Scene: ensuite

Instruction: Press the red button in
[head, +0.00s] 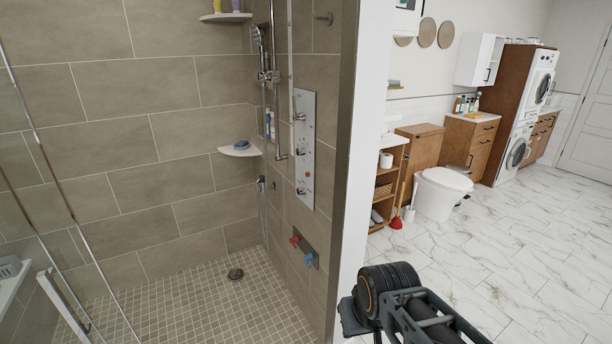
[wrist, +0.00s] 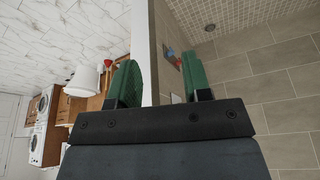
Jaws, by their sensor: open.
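A grey shower panel (head: 304,140) with knobs is fixed to the tiled wall in the head view. A tiny red spot (head: 308,174) shows on its lower half; it is too small to tell if it is the red button. Lower on the same wall is a plate with a red handle (head: 295,240) and a blue handle (head: 308,256). The red handle also shows small in the wrist view (wrist: 170,52). My gripper (wrist: 159,62) has two green fingers spread apart, with nothing between them. It is well away from the wall fittings.
A wall end (head: 345,170) stands between the shower and the room, and shows between my fingers in the wrist view (wrist: 145,60). A glass shower screen with metal edges is at left. A toilet (head: 440,193), red plunger (head: 396,222) and cabinets are at right. The marble floor (head: 500,265) has free room.

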